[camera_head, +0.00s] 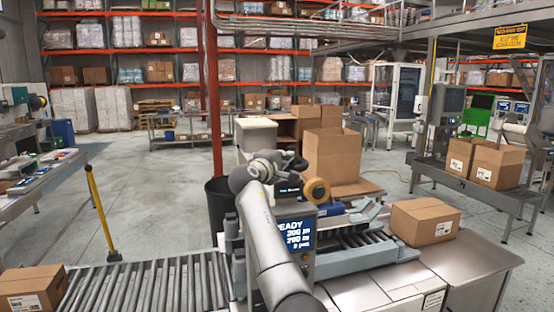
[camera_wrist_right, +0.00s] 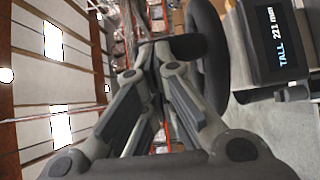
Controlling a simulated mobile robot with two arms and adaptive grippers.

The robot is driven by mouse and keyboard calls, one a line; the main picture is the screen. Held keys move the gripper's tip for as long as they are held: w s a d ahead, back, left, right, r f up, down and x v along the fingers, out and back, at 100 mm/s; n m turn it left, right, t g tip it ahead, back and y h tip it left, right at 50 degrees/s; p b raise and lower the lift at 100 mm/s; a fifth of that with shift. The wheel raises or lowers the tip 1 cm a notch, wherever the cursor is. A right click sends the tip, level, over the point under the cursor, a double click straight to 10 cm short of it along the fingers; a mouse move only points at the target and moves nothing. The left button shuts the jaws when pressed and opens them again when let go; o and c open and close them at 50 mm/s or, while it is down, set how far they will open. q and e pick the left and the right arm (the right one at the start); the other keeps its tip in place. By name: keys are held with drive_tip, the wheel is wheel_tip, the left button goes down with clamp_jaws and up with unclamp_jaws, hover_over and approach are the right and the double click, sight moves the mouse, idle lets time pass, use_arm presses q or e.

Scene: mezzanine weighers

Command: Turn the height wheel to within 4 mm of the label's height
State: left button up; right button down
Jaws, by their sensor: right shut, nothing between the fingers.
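The height wheel shows in the right wrist view as a dark curved rim (camera_wrist_right: 220,62), just right of my right gripper (camera_wrist_right: 160,48). The gripper's fingers are shut with nothing between them, close to the wheel; I cannot tell whether they touch it. A small display (camera_wrist_right: 272,38) beside the wheel reads "TALL 221 mm". In the head view my right gripper (camera_head: 287,160) is above the machine, and the wheel is hard to tell apart from it. A carton (camera_head: 425,221) at right has a white label (camera_head: 443,228), too small to read. My left gripper is not in view.
The machine's blue screen (camera_head: 297,236) reads "READY" with numbers partly hidden by my arm. A roller conveyor (camera_head: 150,286) runs left, with a labelled carton (camera_head: 32,290) at its end. An orange roll (camera_head: 317,190) and a tall open carton (camera_head: 332,158) stand close behind.

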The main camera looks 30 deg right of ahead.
drive_tip(key=d, duration=0.1)
drive_tip(key=s+d, duration=0.1)
drive_tip(key=d, duration=0.1)
drive_tip(key=shift+s+f, duration=0.1)
idle(0.3)
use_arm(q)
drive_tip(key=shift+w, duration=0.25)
